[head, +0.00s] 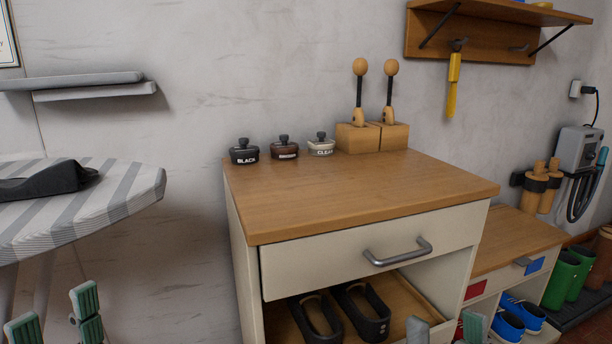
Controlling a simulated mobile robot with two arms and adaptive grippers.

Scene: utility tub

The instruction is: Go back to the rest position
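My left gripper (55,314) is at the bottom left corner, below the ironing board. Its green-grey fingers stand apart with nothing between them. My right gripper (445,330) is at the bottom edge, in front of the cabinet's lower part. Only its fingertips show, apart, with nothing visible between them. Both arms are otherwise out of frame.
A wood-topped cabinet (350,200) stands in the middle, bearing small labelled jars (284,148) and wooden blocks (372,137). Dark shoes (340,313) lie in its lower part. The striped ironing board (100,205) is left. A low bench (515,240) with shoes is right.

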